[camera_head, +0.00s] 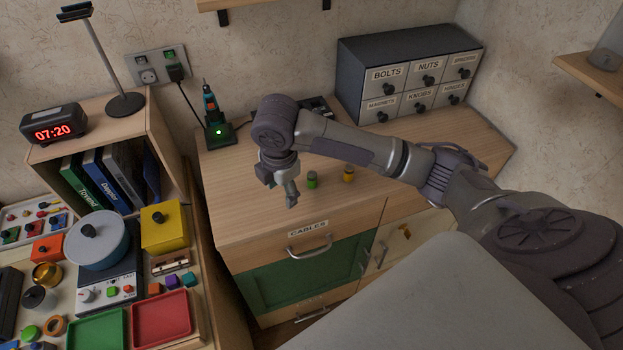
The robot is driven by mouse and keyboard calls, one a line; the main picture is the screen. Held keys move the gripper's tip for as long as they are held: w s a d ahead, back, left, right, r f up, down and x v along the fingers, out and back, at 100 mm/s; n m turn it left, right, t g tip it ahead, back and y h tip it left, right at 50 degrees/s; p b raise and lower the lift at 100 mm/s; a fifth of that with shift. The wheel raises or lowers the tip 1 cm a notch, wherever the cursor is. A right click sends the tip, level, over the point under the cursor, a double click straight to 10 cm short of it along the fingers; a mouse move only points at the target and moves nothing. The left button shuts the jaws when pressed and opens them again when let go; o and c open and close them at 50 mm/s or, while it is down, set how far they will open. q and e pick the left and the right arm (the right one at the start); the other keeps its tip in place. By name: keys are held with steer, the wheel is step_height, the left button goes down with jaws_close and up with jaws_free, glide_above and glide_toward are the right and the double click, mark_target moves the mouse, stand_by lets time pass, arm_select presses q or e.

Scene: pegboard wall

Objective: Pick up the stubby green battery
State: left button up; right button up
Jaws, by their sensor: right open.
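The stubby green battery (312,179) stands upright on the wooden cabinet top (235,195), in the camera_head view. My right arm comes in from the right and crosses behind and above both cylinders. My left gripper is not in view.
A dark drawer unit (395,78) stands at the back right. A charger with a green light (219,131) and a screwdriver-like tool stand at the back left. A crowded bench (196,290) lies at left. The cabinet top's front left is clear.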

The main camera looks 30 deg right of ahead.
steer(key=w+d+r+n+g+h, duration=0.1)
steer(key=w+d+r, duration=0.2)
steer(key=d+r, duration=0.45)
steer(key=p, duration=0.1)
glide_above(312, 173)
steer(key=a, duration=0.1)
steer(key=f, duration=0.8)
steer(key=shift+s+f, duration=0.15)
steer(key=shift+s, duration=0.15)
steer(key=shift+w+d+f+p, duration=0.15)
steer(key=shift+f+p, duration=0.1)
steer(key=shift+f, duration=0.65)
steer(key=shift+d+f+p, duration=0.15)
steer(key=shift+f+p, duration=0.1)
steer(key=shift+f, duration=0.6)
steer(key=shift+w+d+f+p, duration=0.15)
steer(key=shift+f+p, duration=0.1)
steer(key=shift+f, duration=0.65)
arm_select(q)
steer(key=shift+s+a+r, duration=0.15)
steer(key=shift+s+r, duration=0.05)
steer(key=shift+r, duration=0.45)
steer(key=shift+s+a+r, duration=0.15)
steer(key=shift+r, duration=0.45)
arm_select(e)
jaws_close()
